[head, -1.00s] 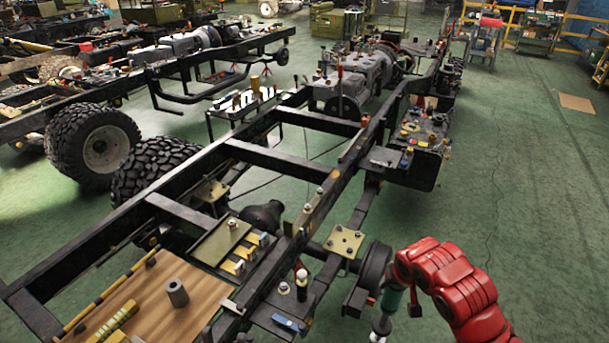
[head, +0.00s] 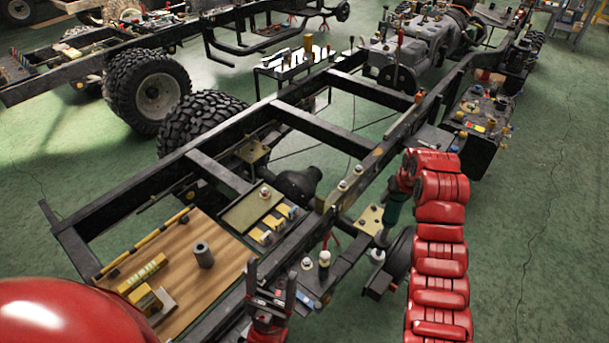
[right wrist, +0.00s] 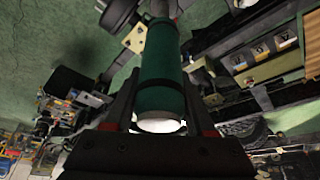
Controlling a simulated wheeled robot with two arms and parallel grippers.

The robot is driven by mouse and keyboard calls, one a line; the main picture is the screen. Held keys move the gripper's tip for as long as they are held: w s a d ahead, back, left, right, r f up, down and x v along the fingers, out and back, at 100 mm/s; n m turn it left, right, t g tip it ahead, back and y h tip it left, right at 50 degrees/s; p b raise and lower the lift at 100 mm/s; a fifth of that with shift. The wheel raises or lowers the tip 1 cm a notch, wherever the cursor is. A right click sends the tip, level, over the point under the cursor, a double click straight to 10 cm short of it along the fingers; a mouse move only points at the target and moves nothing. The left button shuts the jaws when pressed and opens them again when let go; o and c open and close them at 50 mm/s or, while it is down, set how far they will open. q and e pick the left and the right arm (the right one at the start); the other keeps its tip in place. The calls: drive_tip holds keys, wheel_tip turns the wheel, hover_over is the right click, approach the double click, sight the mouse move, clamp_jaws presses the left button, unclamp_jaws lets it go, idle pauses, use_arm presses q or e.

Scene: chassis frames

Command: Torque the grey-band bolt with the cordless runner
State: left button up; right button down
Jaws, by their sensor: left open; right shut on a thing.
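My right gripper (head: 400,188) is shut on the green cordless runner (head: 393,209) and holds it upright beside the chassis rail. The runner's grey lower end (head: 382,238) hangs next to the yellowish bracket plate (head: 369,217); contact cannot be told. The right wrist view shows the green runner body (right wrist: 160,70) between the fingers. My left gripper (head: 271,283) is open and empty at the lower middle, near the rail. Bolt heads stand on the rail (head: 343,185), on the olive plate (head: 265,192) and on the rail-side bracket (head: 307,263). I cannot tell which has a grey band.
A wooden board (head: 190,262) inside the frame carries a grey cylinder (head: 203,254) and yellow blocks. Yellow-and-silver blocks (head: 272,222) sit by the olive plate. A dark tray of parts (head: 478,125) hangs off the rail. The green floor (head: 540,220) at right is clear.

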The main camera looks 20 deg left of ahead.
drive_tip(key=s+a+r+n+g+y+p, duration=0.1)
drive_tip(key=s+a+r+n, duration=0.15)
drive_tip(key=a, duration=0.55)
drive_tip(key=s+a+r+n+g+y+p, duration=0.15)
drive_tip(key=a+n, duration=0.25)
drive_tip(key=a, duration=0.4)
drive_tip(key=s+a+r+n+p, duration=0.1)
drive_tip(key=s+a+r+n, duration=0.2)
drive_tip(key=a, duration=0.5)
wheel_tip(320, 180, down, 8)
drive_tip(key=b, duration=0.2)
drive_tip(key=shift+w+d+f+n, duration=0.15)
drive_tip(key=shift+f+n, duration=0.05)
drive_tip(key=shift+n, duration=0.15)
drive_tip(key=shift+d+r, duration=0.1)
drive_tip(key=shift+d, duration=0.05)
drive_tip(key=shift+b, duration=0.55)
drive_tip(key=shift+f+b, duration=1.8)
drive_tip(key=shift+b, duration=0.15)
idle(2.0)
